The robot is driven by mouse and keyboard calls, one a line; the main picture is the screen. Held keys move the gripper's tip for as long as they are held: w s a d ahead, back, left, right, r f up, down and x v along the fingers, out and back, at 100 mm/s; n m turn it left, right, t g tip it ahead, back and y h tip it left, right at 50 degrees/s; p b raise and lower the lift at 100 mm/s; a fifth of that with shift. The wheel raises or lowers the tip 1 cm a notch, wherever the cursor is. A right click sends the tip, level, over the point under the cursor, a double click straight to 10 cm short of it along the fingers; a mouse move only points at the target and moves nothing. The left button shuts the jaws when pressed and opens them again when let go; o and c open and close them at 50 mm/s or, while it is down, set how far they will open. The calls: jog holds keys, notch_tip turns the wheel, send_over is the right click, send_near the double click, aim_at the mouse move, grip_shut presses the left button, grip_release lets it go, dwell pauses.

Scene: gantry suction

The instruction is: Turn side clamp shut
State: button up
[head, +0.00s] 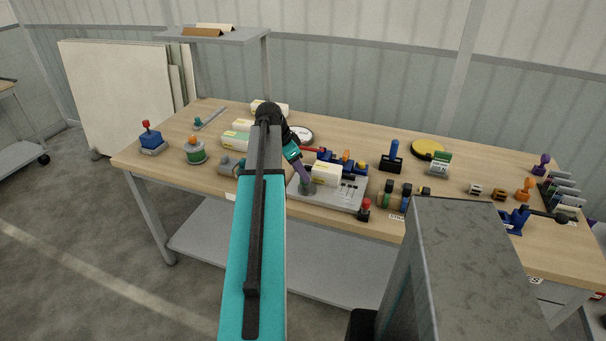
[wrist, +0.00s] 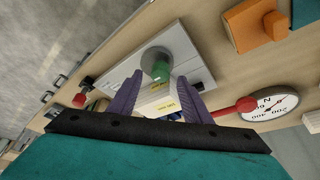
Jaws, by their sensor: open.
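A light grey fixture plate (head: 338,194) lies near the front edge of the bench. It carries a pale block (head: 326,173) and a round grey post (head: 308,188) at its left end. In the wrist view the post (wrist: 153,57) has a green piece on top. Which part is the side clamp, I cannot tell for sure. My gripper (head: 304,182) is open and points down at the post. In the wrist view its purple fingers (wrist: 160,76) are apart, one on each side of the green piece; contact is not clear. The pale block (wrist: 165,107) shows between the fingers.
A red handle (wrist: 235,107) lies beside the right finger, near a round dial (wrist: 270,104). A red-topped knob (head: 365,206) stands at the plate's front right corner. Blue and orange parts (head: 346,160) sit behind the plate. Spools (head: 387,196) stand to the right.

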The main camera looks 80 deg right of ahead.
jog(key=shift+x, duration=1.45)
jog(key=c, duration=0.9)
jog(key=shift+s+d, duration=0.1)
jog(key=shift+d, duration=0.25)
jog(key=shift+c, duration=0.8)
jog(key=shift+a+r, duration=0.1)
jog(key=shift+a, duration=0.15)
